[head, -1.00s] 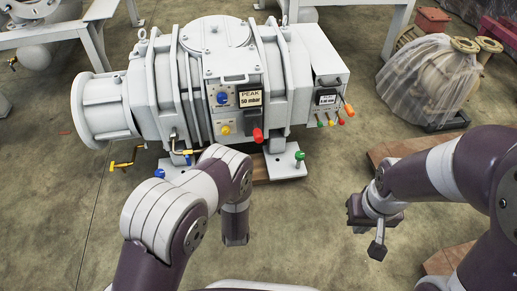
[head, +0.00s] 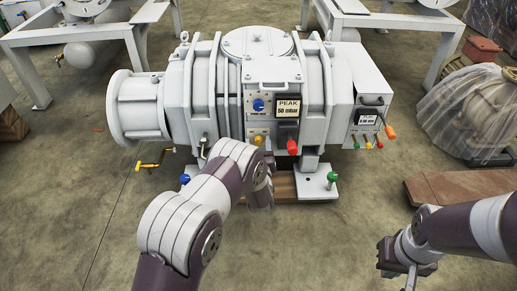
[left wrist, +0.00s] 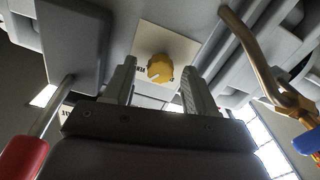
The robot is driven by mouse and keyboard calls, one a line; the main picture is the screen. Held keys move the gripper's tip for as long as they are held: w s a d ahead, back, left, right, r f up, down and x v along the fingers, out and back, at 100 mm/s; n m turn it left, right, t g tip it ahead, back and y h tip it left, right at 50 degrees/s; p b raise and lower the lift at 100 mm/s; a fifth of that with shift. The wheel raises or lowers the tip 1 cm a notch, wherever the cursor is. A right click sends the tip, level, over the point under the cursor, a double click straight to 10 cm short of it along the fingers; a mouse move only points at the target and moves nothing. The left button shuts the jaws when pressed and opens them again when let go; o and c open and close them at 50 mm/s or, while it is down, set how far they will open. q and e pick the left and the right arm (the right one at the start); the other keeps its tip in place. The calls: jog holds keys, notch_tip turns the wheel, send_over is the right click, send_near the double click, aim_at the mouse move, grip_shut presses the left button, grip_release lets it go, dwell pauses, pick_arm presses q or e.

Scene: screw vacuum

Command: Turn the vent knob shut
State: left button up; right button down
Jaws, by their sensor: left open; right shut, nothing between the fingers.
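The vent knob is a small round yellow knob (head: 258,139) on the front panel of the grey vacuum pump, below a blue knob. In the left wrist view the yellow knob (left wrist: 160,68) sits on a pale label plate, with a white mark on its lower edge. My left gripper (left wrist: 158,72) is open, its fingers on either side of the knob in that view. A gap to the knob shows on both sides; I cannot tell the remaining depth. In the head view my left arm covers the left fingertips. My right gripper (head: 411,272) is shut and empty, low at the right, away from the pump.
A red-handled lever (head: 292,147) sticks out right of the yellow knob; its red grip (left wrist: 22,160) is close in the wrist view. A bent pipe (left wrist: 265,65) is on the other side. The blue knob (head: 258,105) is above. Floor in front is open.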

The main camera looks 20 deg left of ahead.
pick_arm(q)
grip_shut()
jog(key=n+p, duration=0.1)
jog(key=n, duration=0.3)
jog(key=n+p, duration=0.1)
jog(key=n, duration=0.2)
jog(key=shift+s+n, duration=0.1)
jog(key=shift+n, duration=0.2)
jog(key=n, duration=0.4)
jog(key=shift+a+f+p, duration=0.1)
jog(key=shift+f+p, duration=0.05)
jog(key=shift+p, duration=0.2)
jog(key=shift+f+n, duration=0.1)
jog(key=shift+n, duration=1.9)
